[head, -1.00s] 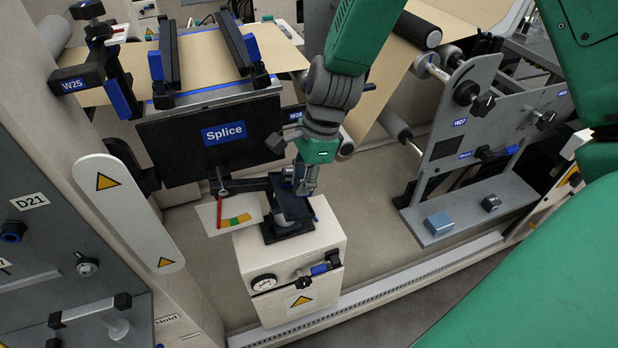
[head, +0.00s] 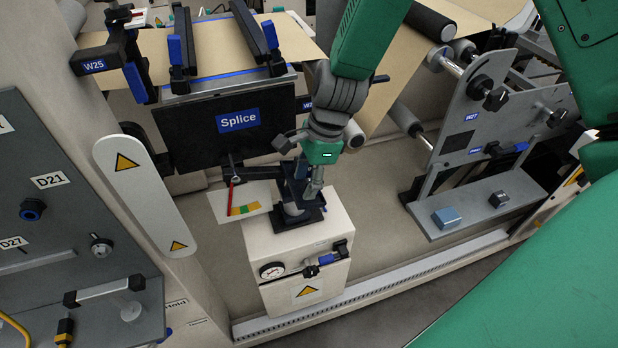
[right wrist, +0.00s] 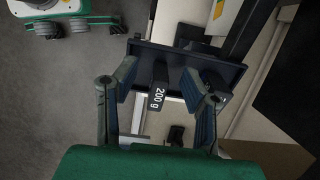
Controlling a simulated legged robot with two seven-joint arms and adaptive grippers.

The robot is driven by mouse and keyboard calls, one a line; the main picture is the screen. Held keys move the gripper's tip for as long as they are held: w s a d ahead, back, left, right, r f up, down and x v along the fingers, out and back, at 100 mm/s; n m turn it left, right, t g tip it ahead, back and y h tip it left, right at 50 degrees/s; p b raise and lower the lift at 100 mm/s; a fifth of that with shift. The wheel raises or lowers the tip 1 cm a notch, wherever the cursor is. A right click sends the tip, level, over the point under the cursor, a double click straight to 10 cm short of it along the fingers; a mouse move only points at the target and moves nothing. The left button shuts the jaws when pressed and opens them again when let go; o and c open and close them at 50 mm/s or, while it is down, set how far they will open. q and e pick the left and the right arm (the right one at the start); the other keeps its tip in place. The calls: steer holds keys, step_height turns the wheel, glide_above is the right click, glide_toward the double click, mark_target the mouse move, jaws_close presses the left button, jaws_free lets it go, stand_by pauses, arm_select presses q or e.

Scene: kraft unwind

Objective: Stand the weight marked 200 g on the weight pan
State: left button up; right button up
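The weight marked 200 g (right wrist: 158,88) is a dark block with white lettering, at the middle of the right wrist view. It is over the dark weight pan (right wrist: 180,62), which has a raised rim; I cannot tell for certain whether its base touches the pan. My right gripper (right wrist: 160,92) has one finger on each side of the weight, with a visible gap on both sides. In the head view my right gripper (head: 314,186) is at the pan (head: 290,182), on the pale scale box, and hides the weight there. My left gripper is not in view.
A card with a red pointer (head: 232,198) is left of the pan. The black Splice panel (head: 175,143) is close behind it. A blue-grey block (head: 447,217) and a darker block (head: 499,199) lie on the grey shelf at right. Floor between is clear.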

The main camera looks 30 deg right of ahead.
steer(key=shift+a+r, duration=0.1)
steer(key=shift+a, duration=0.1)
steer(key=shift+r, duration=0.25)
steer(key=v, duration=1.1)
